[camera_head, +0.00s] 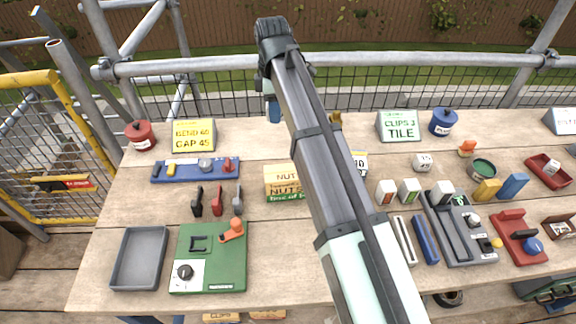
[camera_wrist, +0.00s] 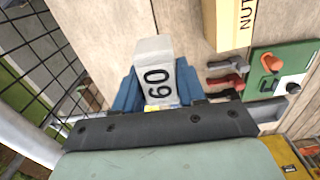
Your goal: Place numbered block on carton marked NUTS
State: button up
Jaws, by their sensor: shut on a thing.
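A pale grey block marked 60 (camera_wrist: 158,78) is held between the blue fingers of my gripper (camera_wrist: 157,92) in the wrist view. The block's number face shows sideways, and the table is behind it. The yellow carton marked NUTS (camera_head: 283,187) stands on the table, left of my arm in the head view. Its edge also shows at the top of the wrist view (camera_wrist: 229,22), to the right of the block and apart from it. In the head view my gripper (camera_head: 273,107) is mostly hidden by my arm near the table's back edge; the held block cannot be made out there.
A white block marked 25 (camera_head: 422,162) and several coloured blocks lie right of my arm. A green board (camera_head: 208,258) and grey tray (camera_head: 139,258) lie front left. Railing (camera_head: 200,66) runs behind.

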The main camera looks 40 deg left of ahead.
jog(key=s+d+r, duration=0.3)
jog(key=s+d, duration=0.1)
jog(key=d, duration=0.1)
send_over(286, 171)
jog(key=f, duration=0.1)
jog(key=shift+s+f, duration=0.1)
jog(key=shift+f, duration=4.8)
jog(key=shift+f, duration=0.1)
jog(key=o, duration=1.1)
jog(key=shift+c, duration=0.2)
notch_tip(286, 171, up, 12)
